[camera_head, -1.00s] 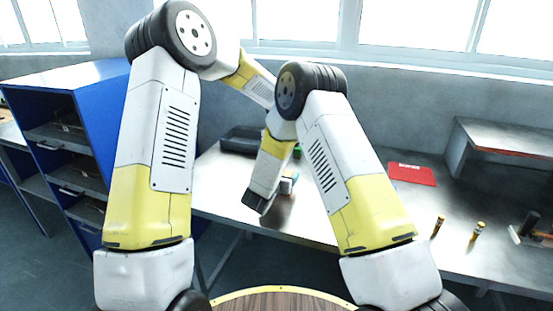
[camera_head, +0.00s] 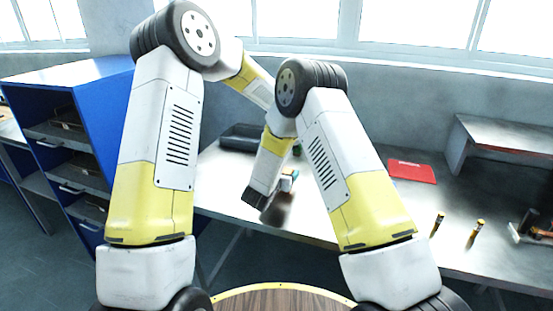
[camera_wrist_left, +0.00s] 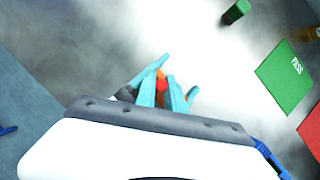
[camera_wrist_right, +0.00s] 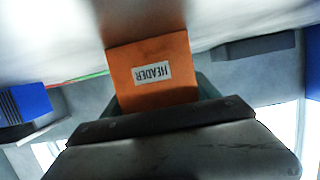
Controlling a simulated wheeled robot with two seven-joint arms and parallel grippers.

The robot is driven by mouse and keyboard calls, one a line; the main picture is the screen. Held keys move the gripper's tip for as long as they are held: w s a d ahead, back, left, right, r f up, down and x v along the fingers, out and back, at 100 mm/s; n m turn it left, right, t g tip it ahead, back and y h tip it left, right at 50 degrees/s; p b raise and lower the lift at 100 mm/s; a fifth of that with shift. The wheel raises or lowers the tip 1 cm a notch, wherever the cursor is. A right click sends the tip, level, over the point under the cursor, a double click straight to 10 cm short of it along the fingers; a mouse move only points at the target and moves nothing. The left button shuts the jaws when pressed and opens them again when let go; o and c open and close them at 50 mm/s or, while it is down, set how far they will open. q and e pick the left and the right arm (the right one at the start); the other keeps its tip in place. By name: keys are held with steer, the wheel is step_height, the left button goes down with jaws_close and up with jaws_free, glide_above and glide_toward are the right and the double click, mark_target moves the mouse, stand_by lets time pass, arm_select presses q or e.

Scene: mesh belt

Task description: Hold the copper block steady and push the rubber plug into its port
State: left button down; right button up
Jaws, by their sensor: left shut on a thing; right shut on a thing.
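The copper block (camera_wrist_right: 152,72) carries a white HEADER label and fills the middle of the right wrist view. My right gripper (camera_wrist_right: 155,98) is shut on it; the block hides most of the fingers. In the left wrist view, my left gripper (camera_wrist_left: 166,86) has teal fingers close around a small red piece (camera_wrist_left: 162,84), which appears to be the rubber plug. A bit of orange shows just beyond it; I cannot tell whether it is the block. The port is not visible. In the head view, my right gripper (camera_head: 287,182) is small over the bench, and my arms hide much of the work.
A green PASS mat (camera_wrist_left: 287,77) and a green cylinder (camera_wrist_left: 236,11) show in the left wrist view. A blue cabinet (camera_head: 100,100) stands left.

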arm_select(q)
steer(key=shift+f, duration=0.4)
steer(key=c, duration=1.3)
jaws_free()
steer(key=shift+c, duration=0.2)
steer(key=shift+a, duration=0.1)
steer(key=shift+s, duration=0.1)
steer(key=v, duration=1.2)
